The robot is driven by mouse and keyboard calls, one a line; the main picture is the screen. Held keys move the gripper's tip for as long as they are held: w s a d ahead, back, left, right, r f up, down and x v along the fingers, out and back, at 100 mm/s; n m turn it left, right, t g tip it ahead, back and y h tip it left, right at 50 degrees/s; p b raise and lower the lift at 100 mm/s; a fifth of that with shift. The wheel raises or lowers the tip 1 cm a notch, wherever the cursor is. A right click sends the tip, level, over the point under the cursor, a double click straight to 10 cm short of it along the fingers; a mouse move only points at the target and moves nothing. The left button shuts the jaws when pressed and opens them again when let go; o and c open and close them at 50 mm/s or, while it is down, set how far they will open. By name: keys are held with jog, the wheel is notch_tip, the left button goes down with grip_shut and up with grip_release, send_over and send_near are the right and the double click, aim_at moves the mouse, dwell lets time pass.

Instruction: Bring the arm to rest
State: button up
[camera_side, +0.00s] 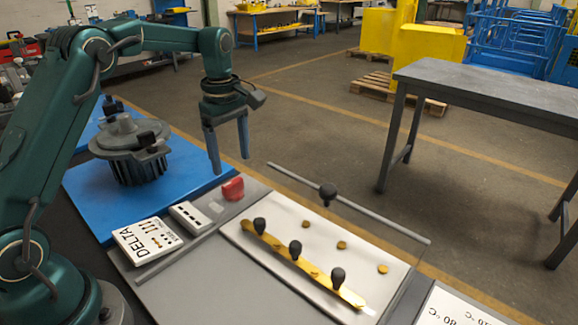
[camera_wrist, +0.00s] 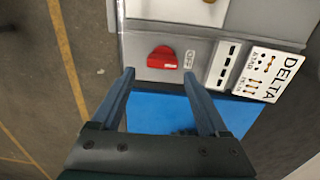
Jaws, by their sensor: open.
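My gripper (camera_side: 230,145) is open and empty. It hangs in the air with its two fingers pointing down, above the area near the red switch (camera_side: 232,189) and the blue mat (camera_side: 90,195). In the wrist view my gripper (camera_wrist: 158,78) shows its two fingers spread apart with nothing between them. The red switch also shows in the wrist view (camera_wrist: 165,58), beyond the fingertips, beside an "OFF" label. My gripper touches nothing that I can see.
A grey panel holds a white plate (camera_side: 290,225) with a brass strip (camera_side: 305,264) and black knobs. A rod (camera_side: 380,216) with a black knob (camera_side: 327,194) runs behind it. A dark motor-like part (camera_side: 135,165) stands on the blue mat. A DELTA card (camera_side: 146,240) lies in front.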

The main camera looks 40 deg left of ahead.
jog(key=s+d+r+m+t, duration=0.4)
jog(key=s+d+r+m, duration=0.25)
jog(key=s+r, duration=0.4)
jog(key=s+d+f+m, duration=0.1)
jog(key=s+f+m, duration=0.1)
jog(key=s+m, duration=0.2)
jog(key=s+d+f+m+t, duration=0.1)
jog(key=s+d+f+m, duration=0.1)
jog(key=s+m, duration=0.3)
jog(key=shift+s+d+f+m, duration=0.2)
jog(key=shift+d+f+m, duration=0.15)
jog(key=shift+m, duration=0.9)
